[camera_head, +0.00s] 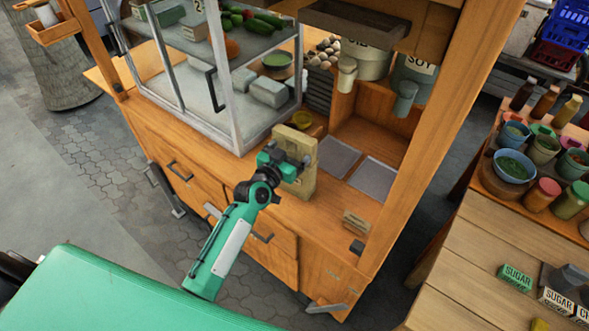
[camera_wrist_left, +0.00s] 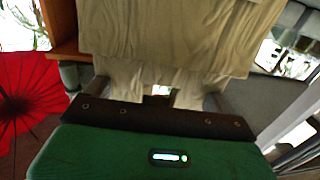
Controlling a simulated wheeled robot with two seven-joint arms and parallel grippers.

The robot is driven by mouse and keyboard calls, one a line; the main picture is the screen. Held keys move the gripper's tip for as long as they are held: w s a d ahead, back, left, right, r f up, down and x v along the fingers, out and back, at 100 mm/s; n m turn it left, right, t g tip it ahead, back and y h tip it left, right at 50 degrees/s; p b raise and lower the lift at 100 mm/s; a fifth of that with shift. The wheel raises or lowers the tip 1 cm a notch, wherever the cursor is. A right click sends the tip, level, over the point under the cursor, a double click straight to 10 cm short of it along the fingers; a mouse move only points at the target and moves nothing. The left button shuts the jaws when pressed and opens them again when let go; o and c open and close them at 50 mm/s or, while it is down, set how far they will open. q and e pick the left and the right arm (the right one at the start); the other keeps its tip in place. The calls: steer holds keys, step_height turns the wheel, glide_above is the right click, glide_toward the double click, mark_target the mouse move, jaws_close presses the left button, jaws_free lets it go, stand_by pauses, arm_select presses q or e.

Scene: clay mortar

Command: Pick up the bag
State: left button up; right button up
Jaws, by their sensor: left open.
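The bag (camera_head: 302,182) is tan and stands upright on the wooden counter of the stall. Its pale, wrinkled side (camera_wrist_left: 165,42) fills the upper middle of the left wrist view. My left gripper (camera_head: 290,166) is open and right at the near side of the bag, overlapping its middle in the head view. In the wrist view its grey fingers show at either side of the bag's lower part, and their tips are hard to make out. I cannot tell whether they touch the bag. My right gripper is not in view.
A glass display case (camera_head: 236,95) with vegetables stands left of the bag. A wooden post (camera_head: 432,130) rises further right. A small wooden box (camera_head: 356,221) sits near the front edge.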

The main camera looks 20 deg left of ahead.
arm_select(q)
steer(key=shift+c, duration=0.3)
steer(key=c, duration=1.4)
steer(key=shift+c, duration=1.4)
steer(key=shift+r, duration=0.15)
